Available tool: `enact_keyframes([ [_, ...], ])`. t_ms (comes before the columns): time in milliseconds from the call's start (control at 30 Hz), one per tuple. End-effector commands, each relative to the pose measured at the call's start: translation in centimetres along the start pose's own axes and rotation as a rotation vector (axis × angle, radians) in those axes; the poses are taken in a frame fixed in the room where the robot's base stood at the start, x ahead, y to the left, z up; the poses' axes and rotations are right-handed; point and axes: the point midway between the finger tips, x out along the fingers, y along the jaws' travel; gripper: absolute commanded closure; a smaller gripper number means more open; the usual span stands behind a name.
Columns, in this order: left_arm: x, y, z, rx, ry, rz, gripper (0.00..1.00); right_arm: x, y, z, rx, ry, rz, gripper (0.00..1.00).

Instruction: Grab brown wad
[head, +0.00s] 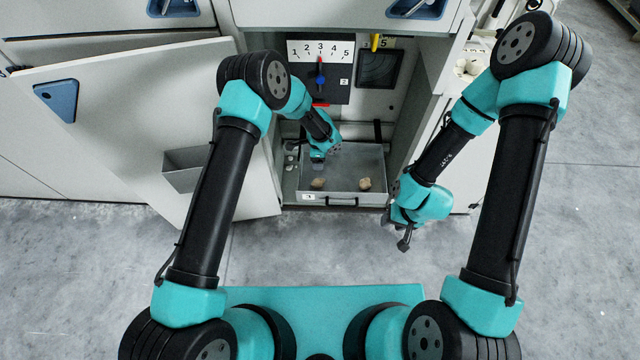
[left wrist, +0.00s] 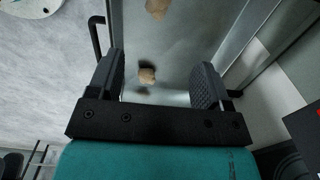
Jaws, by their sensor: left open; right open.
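Two small brown wads lie in a grey metal drawer (head: 342,194) inside the open cabinet, a left one (head: 318,183) and a right one (head: 365,184). My left gripper (head: 317,162) is over the left part of the drawer, just behind the left wad in the head view. In the left wrist view the left gripper (left wrist: 160,70) is open, with one brown wad (left wrist: 147,77) showing between its fingers, apart from both. Another wad (left wrist: 157,8) shows at the top edge. My right gripper (head: 405,232) hangs empty outside the cabinet, right of the drawer.
An open cabinet door (head: 150,110) with a grey bin (head: 186,168) spreads to the left. A panel numbered 1 to 5 (head: 320,50) with a blue knob stands above the drawer. Cabinet walls close in on the drawer's sides. The floor (head: 330,250) in front is clear.

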Motion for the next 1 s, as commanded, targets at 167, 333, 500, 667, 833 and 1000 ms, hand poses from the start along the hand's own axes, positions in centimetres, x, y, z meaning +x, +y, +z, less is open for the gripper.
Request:
enact_keyframes([
  [167, 0.1, 0.0, 0.0, -0.003, 0.001, 0.001, 0.28, 0.0, 0.0, 0.0, 0.000, 0.000, 0.000, 0.57],
  [333, 1.5, 0.1, 0.1, -0.003, 0.002, 0.003, 0.28, 0.0, 0.0, 0.0, 0.000, 0.000, 0.000, 0.57],
  [500, 4.3, 0.2, 0.0, -0.004, 0.002, 0.003, 0.28, 0.0, 0.0, 0.0, 0.000, 0.000, 0.000, 0.57],
  [667, 7.0, 0.2, 0.1, -0.005, 0.002, 0.003, 0.28, 0.0, 0.0, 0.0, 0.000, 0.000, 0.000, 0.57],
  [833, 9.8, 0.2, 0.1, -0.005, 0.003, 0.003, 0.28, 0.0, 0.0, 0.0, 0.000, 0.000, 0.000, 0.57],
  [1000, 11.8, 0.1, 0.0, -0.004, 0.003, 0.001, 0.28, 0.0, 0.0, 0.0, 0.000, 0.000, 0.000, 0.57],
])
